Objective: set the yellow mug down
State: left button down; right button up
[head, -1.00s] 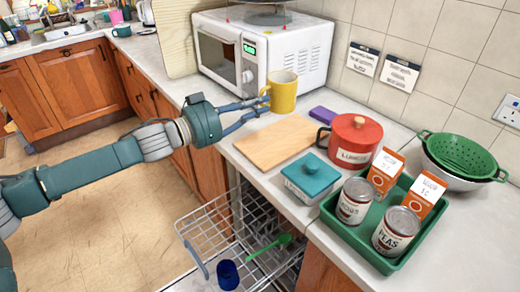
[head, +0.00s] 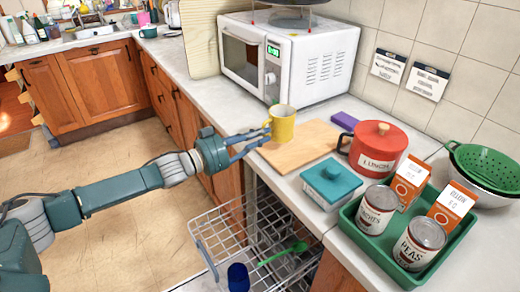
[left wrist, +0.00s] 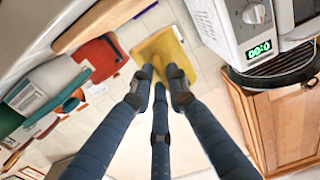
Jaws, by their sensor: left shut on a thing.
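The yellow mug (head: 283,126) is upright in the head view, in front of the microwave. It overlaps the left end of the wooden board (head: 300,152); I cannot tell whether it touches the board or hangs just above it. My left gripper (head: 262,138) comes from the left and is shut on the mug at its near-left side, where the handle shows. In the left wrist view the mug (left wrist: 168,50) is just beyond the dark fingertips, which hide part of it. My right gripper is not in view.
The white microwave (head: 318,65) stands behind the mug. A red pot (head: 378,152), a teal lidded box (head: 331,183) and a green tray (head: 385,262) with cans and cartons are to the right. An open dishwasher rack (head: 225,232) lies below the counter edge.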

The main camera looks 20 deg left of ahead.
pick_arm(q)
notch_tip(320, 180, down, 4)
jog(key=shift+f, duration=0.25)
jog(key=shift+f, duration=0.15)
jog(key=c, duration=1.7)
grip_release()
jog(key=shift+f, duration=0.15)
